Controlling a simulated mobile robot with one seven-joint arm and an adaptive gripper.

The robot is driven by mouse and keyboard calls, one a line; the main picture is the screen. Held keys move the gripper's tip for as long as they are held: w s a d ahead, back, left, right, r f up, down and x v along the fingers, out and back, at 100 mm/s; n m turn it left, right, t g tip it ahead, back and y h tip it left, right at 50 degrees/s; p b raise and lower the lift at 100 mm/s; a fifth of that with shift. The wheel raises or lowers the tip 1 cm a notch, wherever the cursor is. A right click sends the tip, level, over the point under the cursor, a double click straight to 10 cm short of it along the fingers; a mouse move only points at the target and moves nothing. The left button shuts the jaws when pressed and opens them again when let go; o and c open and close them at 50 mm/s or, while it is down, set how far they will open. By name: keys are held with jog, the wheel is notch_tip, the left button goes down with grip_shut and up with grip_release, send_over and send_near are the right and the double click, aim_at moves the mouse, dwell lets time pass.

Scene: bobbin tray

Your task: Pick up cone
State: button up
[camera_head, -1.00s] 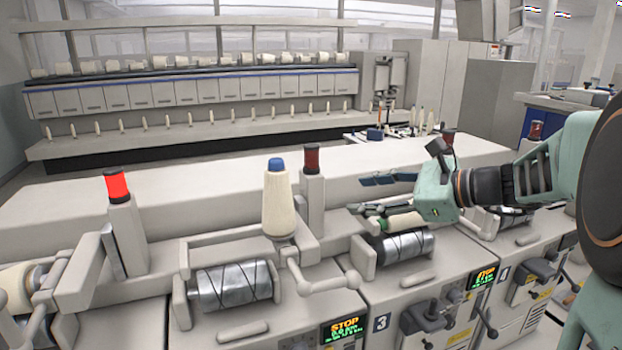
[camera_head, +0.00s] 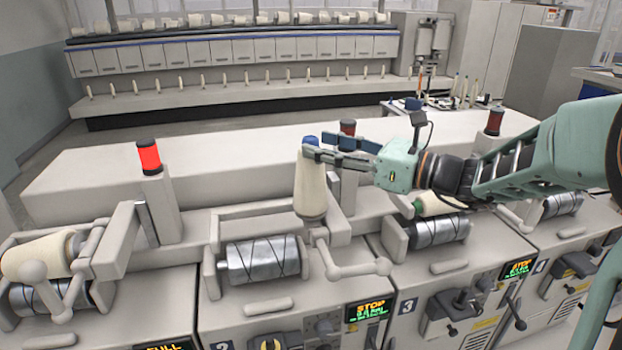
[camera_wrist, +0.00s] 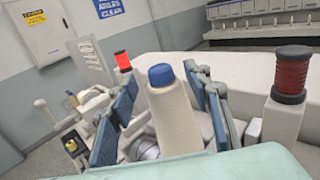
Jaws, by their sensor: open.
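The cone (camera_head: 311,188) is cream yarn with a blue top and stands upright above the unit with the grooved metal drum. In the wrist view the cone (camera_wrist: 173,118) is in the middle, between the two blue-padded fingers. My gripper (camera_head: 318,149) reaches in from the right at the height of the cone's top. My gripper (camera_wrist: 165,95) is open, with one finger on each side of the cone. A gap shows on the left side; whether the right finger touches it I cannot tell. The cone's base is hidden in the wrist view.
A lit red lamp post (camera_head: 149,157) stands left of the cone. A dark red lamp (camera_wrist: 292,72) stands close on the right in the wrist view. A cradle arm (camera_head: 350,268) lies below the cone. Another yarn package (camera_head: 40,255) sits at far left.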

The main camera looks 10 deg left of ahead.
aim_at(318, 144)
jog(key=x, duration=0.3)
jog(key=shift+w+a, duration=0.15)
jog(key=shift+a, duration=0.15)
grip_shut()
